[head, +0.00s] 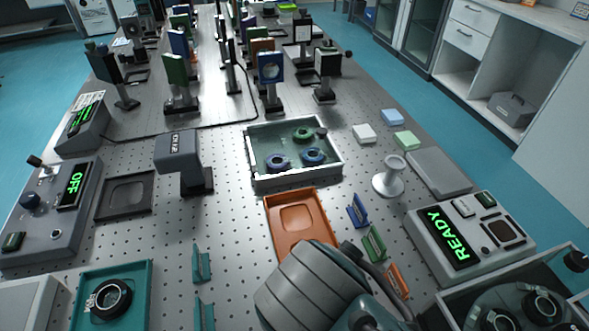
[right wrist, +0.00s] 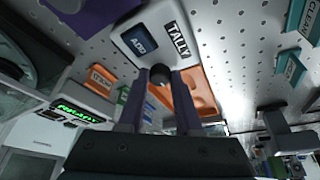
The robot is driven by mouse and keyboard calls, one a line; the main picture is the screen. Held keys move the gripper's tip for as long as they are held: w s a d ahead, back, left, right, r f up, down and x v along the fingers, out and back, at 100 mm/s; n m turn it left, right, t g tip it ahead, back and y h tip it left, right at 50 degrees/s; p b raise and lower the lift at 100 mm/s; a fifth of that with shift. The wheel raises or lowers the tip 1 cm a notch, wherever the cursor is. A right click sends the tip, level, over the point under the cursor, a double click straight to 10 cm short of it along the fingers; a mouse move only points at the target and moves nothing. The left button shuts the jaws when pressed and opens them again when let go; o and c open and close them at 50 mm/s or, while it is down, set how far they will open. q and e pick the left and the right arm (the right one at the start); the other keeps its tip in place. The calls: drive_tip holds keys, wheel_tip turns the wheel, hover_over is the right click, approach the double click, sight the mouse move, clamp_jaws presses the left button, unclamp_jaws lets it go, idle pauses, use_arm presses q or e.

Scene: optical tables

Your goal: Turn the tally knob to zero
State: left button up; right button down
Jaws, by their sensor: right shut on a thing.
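The tally box (right wrist: 135,32) is a pale unit labelled TALLY, at the top of the right wrist view. It has a small dark blue display (right wrist: 138,44) whose lettering is too small to read surely. My right gripper (right wrist: 158,98) has its two fingers on either side of a dark round knob (right wrist: 158,78) at the box's edge and is shut on it. The knob's pointer or marks cannot be made out. In the head view my right arm covers the lower middle, and the tally box and knob are hidden. My left gripper is not in view.
An orange tray (head: 318,240) lies just beyond my right arm. Blue, green and orange clips (head: 375,243) and a READY unit (head: 470,245) stand to its right. A glass-walled bin with rings (head: 295,178) is behind. Teal clips (head: 202,262) stand left; perforated table between is bare.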

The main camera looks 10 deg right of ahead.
idle(0.3)
drive_tip(key=c, duration=0.6)
unclamp_jaws()
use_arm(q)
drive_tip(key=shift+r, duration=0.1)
use_arm(e)
drive_tip(key=shift+r, duration=0.1)
